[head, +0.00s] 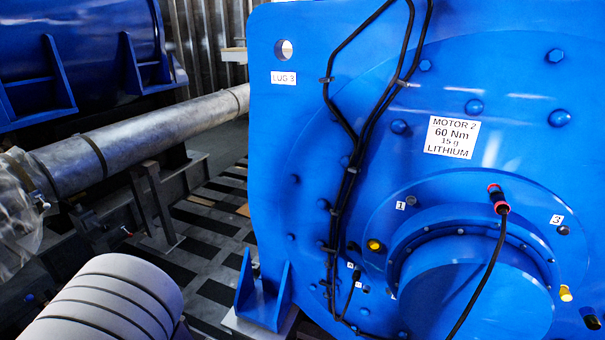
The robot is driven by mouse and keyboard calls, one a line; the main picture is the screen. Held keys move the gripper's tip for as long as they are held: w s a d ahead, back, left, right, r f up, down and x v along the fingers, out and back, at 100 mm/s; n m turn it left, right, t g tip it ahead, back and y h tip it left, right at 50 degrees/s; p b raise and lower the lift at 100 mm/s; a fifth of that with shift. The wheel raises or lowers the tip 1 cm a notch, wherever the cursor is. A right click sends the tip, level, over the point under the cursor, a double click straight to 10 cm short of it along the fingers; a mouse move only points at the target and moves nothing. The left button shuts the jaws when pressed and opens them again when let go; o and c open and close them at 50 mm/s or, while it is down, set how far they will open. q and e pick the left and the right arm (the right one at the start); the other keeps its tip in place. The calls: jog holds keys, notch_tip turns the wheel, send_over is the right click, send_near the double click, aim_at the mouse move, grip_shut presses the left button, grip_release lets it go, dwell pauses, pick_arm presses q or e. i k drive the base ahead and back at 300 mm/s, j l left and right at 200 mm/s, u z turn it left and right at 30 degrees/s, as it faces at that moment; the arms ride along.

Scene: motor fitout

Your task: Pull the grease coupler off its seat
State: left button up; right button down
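The grease coupler appears to be the red-and-black fitting (497,197) on the motor's round flange, between the labels 1 and 3. It sits on the flange face, and its seat is hidden beneath it. A black hose (482,275) hangs from its lower end and runs down across the blue hub. Neither of my grippers is in view.
Black cables (345,190) are clipped down the motor's face. Yellow-capped fittings (375,245) (565,293) sit around the hub. A grey ribbed cylinder (110,305) fills the lower left. A metal shaft (150,140) lies behind it. The space before the coupler looks clear.

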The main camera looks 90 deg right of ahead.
aim_at(497, 197)
jog(key=z, duration=0.55)
jog(key=j+z, duration=0.1)
jog(key=z, duration=0.45)
jog(key=i+j+z, duration=0.1)
jog(key=z, duration=0.95)
jog(key=j+z, duration=0.15)
jog(key=z, duration=0.95)
jog(key=k+j+z, duration=0.1)
jog(key=z, duration=1)
